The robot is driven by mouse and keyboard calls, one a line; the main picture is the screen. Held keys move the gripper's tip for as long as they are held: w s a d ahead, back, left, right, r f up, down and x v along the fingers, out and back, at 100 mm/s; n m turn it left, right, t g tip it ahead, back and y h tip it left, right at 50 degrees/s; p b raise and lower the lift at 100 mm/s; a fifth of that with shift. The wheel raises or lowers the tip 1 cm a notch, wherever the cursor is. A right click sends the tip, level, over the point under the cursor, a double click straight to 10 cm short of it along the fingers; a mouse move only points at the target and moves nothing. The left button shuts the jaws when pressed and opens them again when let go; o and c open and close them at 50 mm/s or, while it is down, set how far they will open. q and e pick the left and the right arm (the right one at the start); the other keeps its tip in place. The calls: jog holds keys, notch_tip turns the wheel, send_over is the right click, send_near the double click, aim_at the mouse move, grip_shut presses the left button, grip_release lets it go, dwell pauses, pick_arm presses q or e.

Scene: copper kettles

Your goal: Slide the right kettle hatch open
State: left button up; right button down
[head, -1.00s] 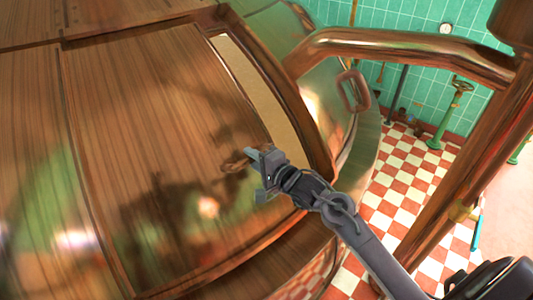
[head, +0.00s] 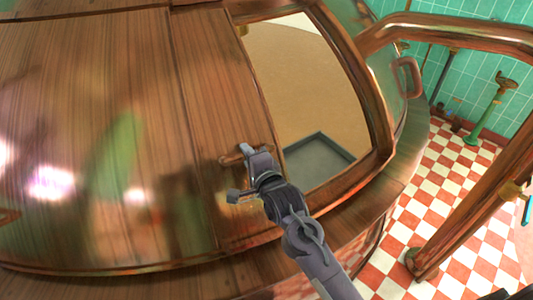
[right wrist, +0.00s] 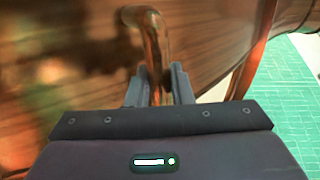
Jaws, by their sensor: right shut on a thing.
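The right kettle hatch (head: 215,100) is a curved, wood-grained copper panel. It stands part way open, with a wide gap (head: 300,95) to its right. Through the gap I see a tan interior and a grey square shape (head: 318,160) at the bottom. A small copper handle (head: 232,158) sits near the hatch's right edge. My right gripper (head: 243,172) is shut on this handle. In the right wrist view the handle bar (right wrist: 153,50) stands between the two fingers (right wrist: 151,88). My left gripper is not in view.
A thick copper pipe (head: 450,28) and a post run along the right side. Another handle (head: 408,75) sits on the kettle's far side. Red and white floor tiles (head: 425,200) and a green valve stand (head: 490,110) lie beyond.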

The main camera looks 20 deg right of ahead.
jog(key=shift+s+a+f, duration=0.1)
jog(key=shift+s+a, duration=0.05)
jog(key=shift+a, duration=0.95)
jog(key=shift+d, duration=0.3)
jog(key=c, duration=1.3)
grip_release()
jog(key=shift+d, duration=0.15)
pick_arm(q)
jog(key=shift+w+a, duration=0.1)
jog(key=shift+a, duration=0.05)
pick_arm(e)
jog(key=shift+d, duration=0.1)
pick_arm(q)
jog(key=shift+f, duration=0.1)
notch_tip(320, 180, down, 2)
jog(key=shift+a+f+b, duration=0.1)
jog(key=shift+b, duration=1)
pick_arm(e)
jog(key=v, duration=0.7)
jog(key=shift+s, duration=0.3)
jog(key=shift+d, duration=0.1)
